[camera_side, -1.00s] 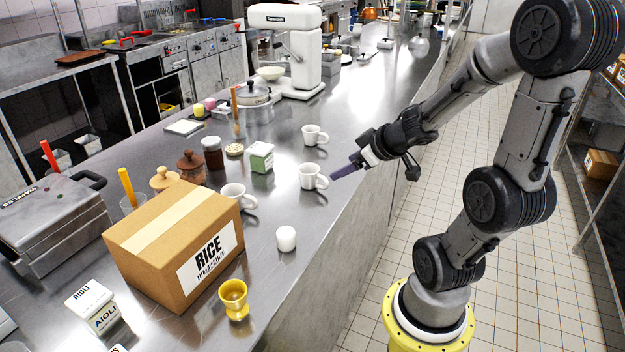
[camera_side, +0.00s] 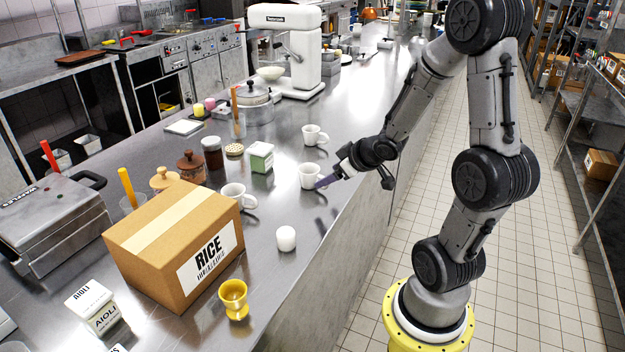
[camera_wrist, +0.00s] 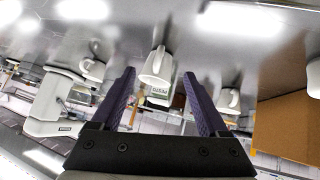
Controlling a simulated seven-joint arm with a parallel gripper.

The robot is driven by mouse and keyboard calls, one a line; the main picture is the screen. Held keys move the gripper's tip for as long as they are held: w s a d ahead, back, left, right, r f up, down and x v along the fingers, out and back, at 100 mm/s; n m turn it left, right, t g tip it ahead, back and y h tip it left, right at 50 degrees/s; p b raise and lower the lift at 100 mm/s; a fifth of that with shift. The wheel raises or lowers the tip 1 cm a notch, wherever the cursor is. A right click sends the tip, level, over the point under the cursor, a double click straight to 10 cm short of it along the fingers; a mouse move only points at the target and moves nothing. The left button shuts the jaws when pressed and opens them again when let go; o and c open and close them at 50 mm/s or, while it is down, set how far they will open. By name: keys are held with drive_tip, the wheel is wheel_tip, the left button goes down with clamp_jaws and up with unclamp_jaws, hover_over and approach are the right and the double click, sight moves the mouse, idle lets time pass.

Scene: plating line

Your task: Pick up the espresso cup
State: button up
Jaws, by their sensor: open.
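Three white handled cups stand upright on the steel counter (camera_side: 270,283), and I cannot tell by label which is the espresso cup. The middle cup (camera_side: 309,177) is the one nearest my gripper (camera_side: 325,182), whose purple fingers reach its right side in the side view. In the wrist view this cup (camera_wrist: 152,66) appears between the tips of my open gripper (camera_wrist: 158,73), its handle toward the camera. Whether the fingers touch it is unclear. Another cup (camera_side: 313,135) stands behind it, and a third (camera_side: 233,194) stands by the rice box.
The rice box (camera_side: 150,262), a small white pot (camera_side: 286,239) and a yellow cup (camera_side: 233,296) stand toward the front. A green-and-white carton (camera_side: 261,158), a dark jar (camera_side: 212,152) and wooden pots are left of the cups. The counter's right edge runs close by.

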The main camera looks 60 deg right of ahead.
sight(321, 176)
drive_tip(key=shift+x, duration=2.75)
drive_tip(key=shift+d, duration=0.15)
clamp_jaws()
